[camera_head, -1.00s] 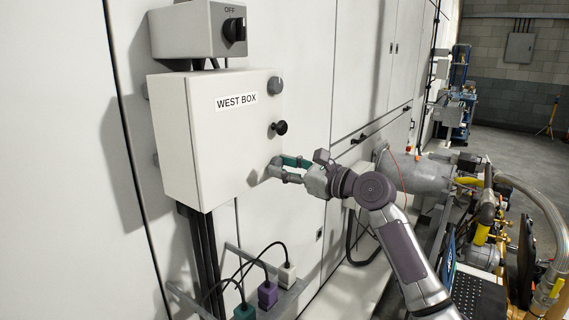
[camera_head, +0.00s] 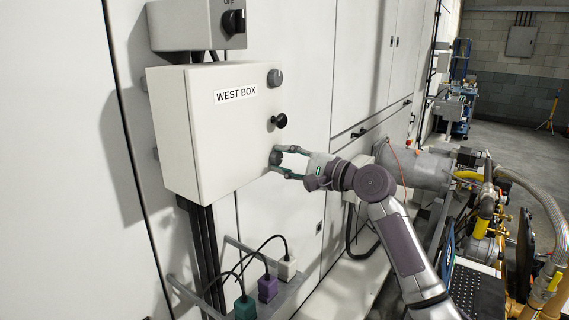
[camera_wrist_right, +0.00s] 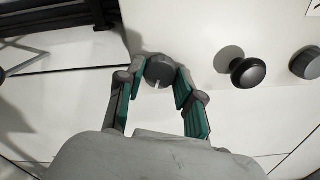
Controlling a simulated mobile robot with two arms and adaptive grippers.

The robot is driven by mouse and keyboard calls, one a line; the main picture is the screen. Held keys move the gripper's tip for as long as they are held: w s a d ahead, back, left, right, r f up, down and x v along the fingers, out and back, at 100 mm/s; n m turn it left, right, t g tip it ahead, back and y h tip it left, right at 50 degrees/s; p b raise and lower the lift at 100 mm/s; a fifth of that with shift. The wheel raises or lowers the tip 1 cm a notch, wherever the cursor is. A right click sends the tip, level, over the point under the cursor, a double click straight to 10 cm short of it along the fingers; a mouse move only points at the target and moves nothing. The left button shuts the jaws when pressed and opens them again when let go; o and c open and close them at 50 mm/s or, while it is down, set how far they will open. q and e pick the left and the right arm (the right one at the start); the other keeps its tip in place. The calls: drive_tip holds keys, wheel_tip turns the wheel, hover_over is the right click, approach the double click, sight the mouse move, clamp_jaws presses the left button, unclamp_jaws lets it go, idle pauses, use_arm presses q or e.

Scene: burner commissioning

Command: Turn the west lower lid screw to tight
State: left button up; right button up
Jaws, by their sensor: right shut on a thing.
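The west box (camera_head: 215,150) is a white box on the wall, labelled WEST BOX, with its lid shut. Its lower lid screw (camera_wrist_right: 160,70) is a round grey knob with a pale line on its face, near the lid's lower edge. My right gripper (camera_head: 283,162) is at this screw, with its green-sided fingers on either side of it; it also shows in the wrist view (camera_wrist_right: 161,78), shut on the screw. In the head view the fingers partly hide the screw. The upper lid screw (camera_head: 274,78) is a similar grey knob. My left gripper is not in view.
A black knob (camera_head: 279,121) sits between the two lid screws, close above my right gripper. A grey switch box (camera_head: 196,25) is above the west box. Teal, purple and white plugs (camera_head: 267,288) with cables stand below. Pipework and a grey cylinder fill the right.

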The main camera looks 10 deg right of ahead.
drive_tip(key=n+b, duration=0.2)
drive_tip(key=n, duration=0.3)
drive_tip(key=shift+f+n, duration=0.15)
drive_tip(key=shift+n, duration=0.15)
drive_tip(key=n+b, duration=0.3)
drive_tip(key=n, duration=0.3)
drive_tip(key=n+b, duration=0.2)
drive_tip(key=n, duration=0.3)
drive_tip(key=shift+n+b, duration=0.35)
drive_tip(key=shift+n, duration=0.05)
drive_tip(key=n+b, duration=0.1)
drive_tip(key=n, duration=0.3)
drive_tip(key=shift+n, duration=0.3)
drive_tip(key=o, duration=1.2)
drive_tip(key=shift+d, duration=0.1)
